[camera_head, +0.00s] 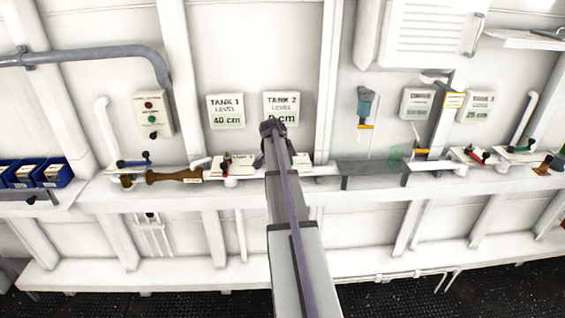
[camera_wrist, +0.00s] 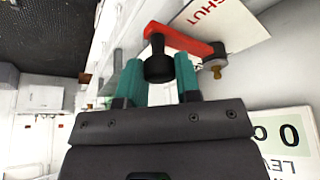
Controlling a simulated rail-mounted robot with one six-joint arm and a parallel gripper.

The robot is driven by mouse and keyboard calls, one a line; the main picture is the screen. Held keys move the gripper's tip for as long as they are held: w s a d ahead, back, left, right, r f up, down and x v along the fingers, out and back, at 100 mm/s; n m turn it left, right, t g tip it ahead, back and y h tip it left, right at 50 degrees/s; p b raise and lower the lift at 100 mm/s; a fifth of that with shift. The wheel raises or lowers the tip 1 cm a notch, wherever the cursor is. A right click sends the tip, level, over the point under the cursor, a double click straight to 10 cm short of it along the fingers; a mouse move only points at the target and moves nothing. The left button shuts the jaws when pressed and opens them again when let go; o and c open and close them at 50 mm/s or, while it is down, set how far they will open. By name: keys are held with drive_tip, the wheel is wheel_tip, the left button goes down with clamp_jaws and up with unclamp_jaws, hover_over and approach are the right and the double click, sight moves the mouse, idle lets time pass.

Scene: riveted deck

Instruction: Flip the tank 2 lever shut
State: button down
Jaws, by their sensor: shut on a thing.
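In the wrist view, a red lever (camera_wrist: 185,40) ends in a black knob (camera_wrist: 157,65); its pivot with a brass fitting is at the right. My gripper (camera_wrist: 158,75) is shut on the black knob, with a teal finger on each side. A white plate (camera_wrist: 232,25) beside the lever reads SHUT, upside down in this view. In the head view, the Tank 2 level sign (camera_head: 281,107) reads what looks like 0 cm, partly covered by my arm. My arm hides the lever and the fingertips there.
The Tank 1 sign (camera_head: 225,111) reads 40 cm; a red lever (camera_head: 225,163) stands below it on the ledge. A brown valve piece (camera_head: 175,176), a blue lever (camera_head: 134,163) and blue bins (camera_head: 53,173) are to the left. A grey tray (camera_head: 373,170) and more levers lie right.

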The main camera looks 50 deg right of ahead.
drive_tip(key=c, duration=0.8)
unclamp_jaws()
drive_tip(key=p+v, duration=1)
drive_tip(key=shift+a+r, duration=0.25)
drive_tip(key=shift+r, duration=0.1)
